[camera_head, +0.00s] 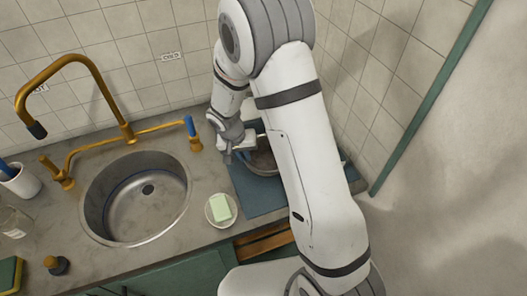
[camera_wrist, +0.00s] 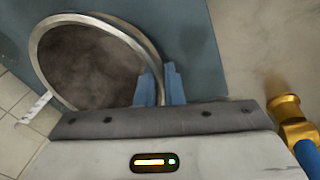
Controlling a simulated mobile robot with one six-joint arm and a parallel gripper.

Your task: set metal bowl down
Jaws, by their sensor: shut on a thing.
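The metal bowl (camera_wrist: 92,58) is round with a bright steel rim and a dull grey-brown inside. In the wrist view it sits at the upper left, over or on a blue-grey mat. My gripper (camera_wrist: 160,88) has blue fingers shut on the bowl's rim, one finger inside and one outside. In the head view the bowl (camera_head: 263,160) is partly hidden behind my arm, above the blue mat (camera_head: 255,196) on the counter. My gripper (camera_head: 240,155) is at its left side. I cannot tell whether the bowl's base touches the mat.
A brass tap post with a blue handle (camera_head: 190,127) stands close left of my gripper. The round sink (camera_head: 137,200) is farther left. A dish with green soap (camera_head: 221,208) sits beside the mat. The tiled wall (camera_head: 375,50) rises behind and right.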

